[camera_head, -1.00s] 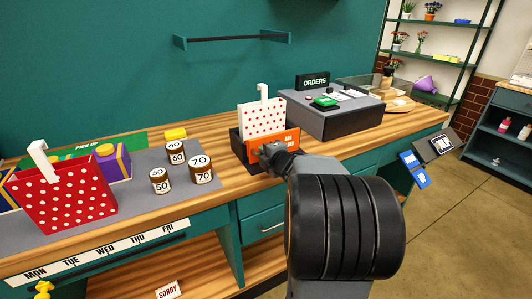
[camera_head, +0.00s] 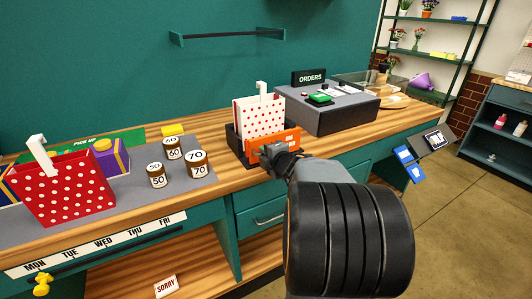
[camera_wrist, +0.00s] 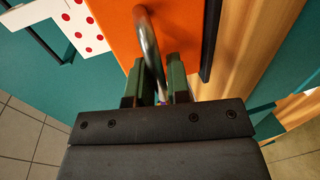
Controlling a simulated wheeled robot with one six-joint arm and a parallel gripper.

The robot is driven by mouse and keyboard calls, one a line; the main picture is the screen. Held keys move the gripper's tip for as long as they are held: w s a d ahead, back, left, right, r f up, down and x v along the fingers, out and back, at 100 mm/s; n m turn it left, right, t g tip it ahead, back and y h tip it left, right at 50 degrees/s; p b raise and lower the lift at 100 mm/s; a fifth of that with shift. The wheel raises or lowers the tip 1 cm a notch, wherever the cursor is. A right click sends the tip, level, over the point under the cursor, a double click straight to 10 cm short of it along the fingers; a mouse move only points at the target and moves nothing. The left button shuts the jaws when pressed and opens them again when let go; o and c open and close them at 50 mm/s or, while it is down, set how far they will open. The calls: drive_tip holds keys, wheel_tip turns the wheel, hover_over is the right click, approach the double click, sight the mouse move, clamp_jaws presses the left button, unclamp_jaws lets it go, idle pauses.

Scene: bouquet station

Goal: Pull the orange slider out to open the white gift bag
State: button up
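The white gift bag (camera_head: 262,117) with red dots stands upright in a dark holder (camera_head: 235,141) on the counter, its white handle up. Its mouth looks parted, with a side panel showing at the left. The orange slider (camera_head: 287,142) sits at the holder's front; its orange face also fills the middle of the wrist view (camera_wrist: 110,22). A curved metal handle (camera_wrist: 149,40) stands out from it. My gripper (camera_head: 268,155) is at this handle. In the wrist view its green-padded fingers (camera_wrist: 159,88) stand on both sides of the handle, closed around it.
An ORDERS console (camera_head: 325,110) stands right of the holder. Number jars (camera_head: 197,168) and a red dotted bag (camera_head: 65,187) stand to the left. Drawers (camera_head: 262,217) lie below the counter edge. Bare wood shows left of the holder.

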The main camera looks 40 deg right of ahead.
drive_tip(key=o, duration=0.3)
drive_tip(key=shift+o, duration=0.2)
drive_tip(key=p+v, duration=0.2)
drive_tip(key=v, duration=1.1)
drive_tip(key=shift+s, duration=0.4)
drive_tip(key=shift+r, duration=0.15)
drive_tip(key=w+a+r+m+g+h+p, duration=0.25)
drive_tip(key=w+r+m+h+p, duration=0.2)
drive_tip(key=m, duration=0.55)
drive_tip(key=s+a+f+m+g+y+p, duration=0.1)
drive_tip(key=s+a+m+g+y+p, duration=0.1)
drive_tip(key=a, duration=0.7)
drive_tip(key=s+a+f+m+g+y+p, duration=0.2)
drive_tip(key=s+a+m+g+y+p, duration=0.1)
drive_tip(key=a+g, duration=0.4)
drive_tip(key=s+a+m+y, duration=0.1)
drive_tip(key=s+a+y, duration=0.1)
drive_tip(key=shift+s+f, duration=0.25)
